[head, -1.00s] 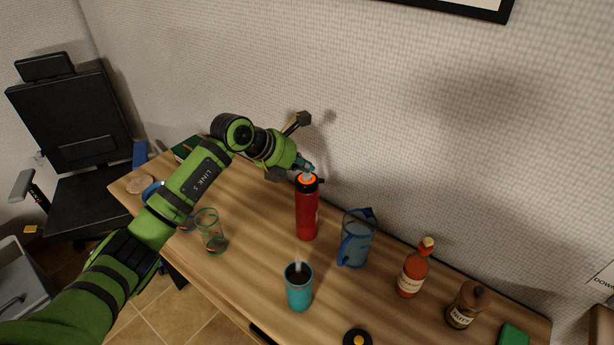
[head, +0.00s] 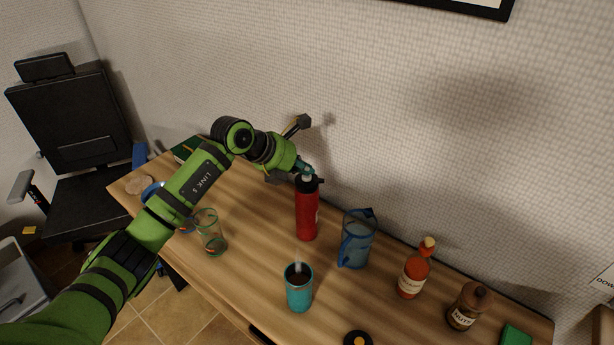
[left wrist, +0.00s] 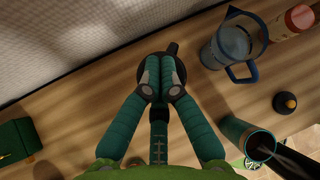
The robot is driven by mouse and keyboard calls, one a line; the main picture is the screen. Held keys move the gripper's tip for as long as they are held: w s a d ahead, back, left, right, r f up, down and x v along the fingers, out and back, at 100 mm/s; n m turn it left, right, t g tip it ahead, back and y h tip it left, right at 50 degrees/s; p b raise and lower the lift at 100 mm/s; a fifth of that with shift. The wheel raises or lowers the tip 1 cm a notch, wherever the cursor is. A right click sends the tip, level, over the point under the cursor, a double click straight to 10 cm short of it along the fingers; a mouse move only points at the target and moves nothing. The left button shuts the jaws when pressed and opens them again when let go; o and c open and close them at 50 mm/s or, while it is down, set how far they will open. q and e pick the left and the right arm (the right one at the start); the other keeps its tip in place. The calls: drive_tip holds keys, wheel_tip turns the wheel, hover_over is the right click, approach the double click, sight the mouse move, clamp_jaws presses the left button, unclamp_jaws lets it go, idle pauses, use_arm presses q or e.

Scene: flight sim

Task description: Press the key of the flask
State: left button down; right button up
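The red flask (head: 307,216) stands upright on the wooden table, with a black top and a spout pointing right. In the left wrist view its dark top (left wrist: 172,50) shows under and around my fingertips. My left gripper (head: 306,176) is above the flask, with its fingertips down at the middle of the top, seemingly touching it. In the left wrist view the gripper's two fingertips (left wrist: 161,80) are together with nothing between them. The key is hidden under the fingertips, so I cannot see how far down it is. My right gripper is not in view.
A blue pitcher (head: 356,240) stands close right of the flask. A teal cup (head: 299,288) is in front, and a clear glass (head: 210,232) is to the left. A sauce bottle (head: 413,270) and nuts jar (head: 466,306) stand farther right. The wall is close behind.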

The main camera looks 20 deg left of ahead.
sight(304, 177)
use_arm(q)
drive_tip(key=shift+r, duration=0.4)
drive_tip(key=shift+r+p, duration=2.2)
drive_tip(key=shift+r, duration=0.85)
